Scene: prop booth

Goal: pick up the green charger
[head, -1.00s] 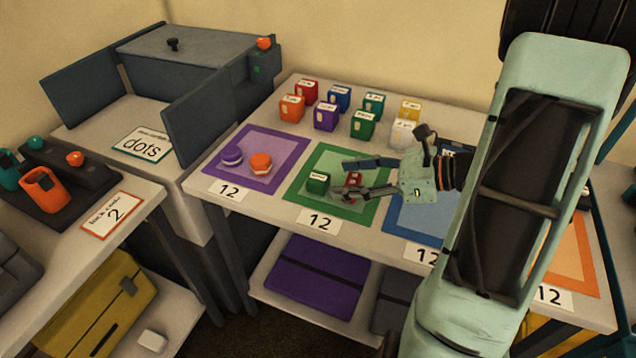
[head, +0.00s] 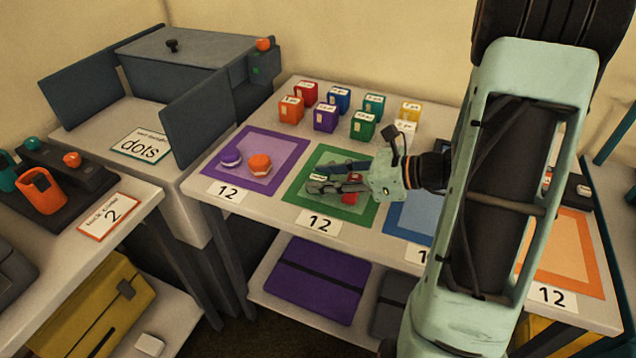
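A small green block (head: 319,177), which looks like the green charger, sits on the green-bordered mat (head: 300,196). It is mostly hidden by my fingers, with only a sliver of its top showing between them. My gripper (head: 322,180) reaches in from the right, low over the mat, with one finger on the far side of the block and one on the near side. I cannot tell whether the fingers touch it. Another green box (head: 363,125) stands in the back group.
Several coloured boxes stand behind the mats, among them a purple box (head: 326,117) and an orange box (head: 291,109). The purple mat (head: 283,147) to the left holds a purple and an orange round item (head: 259,163). A blue mat (head: 411,220) lies right, partly behind my arm.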

